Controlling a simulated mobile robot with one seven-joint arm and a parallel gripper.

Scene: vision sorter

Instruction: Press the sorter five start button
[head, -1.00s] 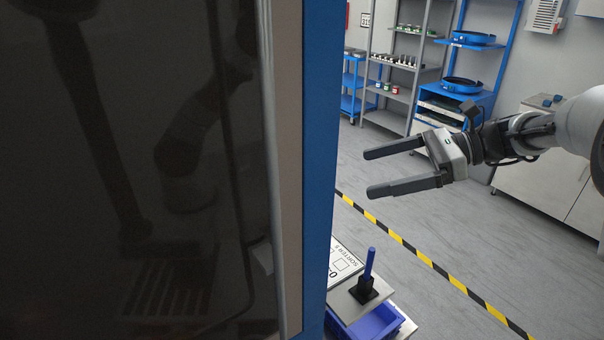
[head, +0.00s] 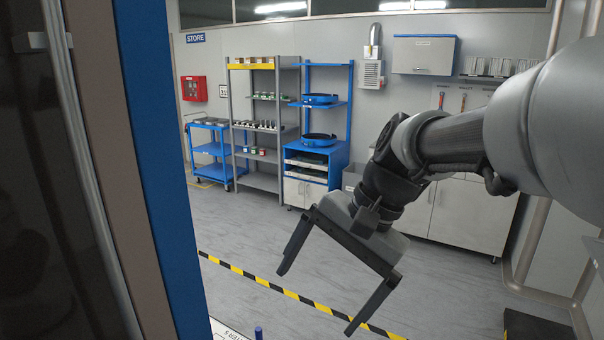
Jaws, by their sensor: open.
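My gripper (head: 317,302) is open and empty. It hangs in front of the store area with its fingers pointing down and to the left. A white panel with sorter lettering (head: 232,330) shows only as a sliver at the bottom edge. The tip of a blue upright post (head: 258,332) stands beside it, below and left of my gripper and apart from it. The start button cannot be made out in this view. A blue-edged cabinet with a dark glass front (head: 160,170) fills the left side.
A yellow-black floor stripe (head: 270,287) crosses the floor. Behind it stand a blue cart (head: 212,150), a grey shelf (head: 238,130), a blue rack (head: 318,150) and white cabinets (head: 462,215). Pipes (head: 540,240) run at the right. The floor between is clear.

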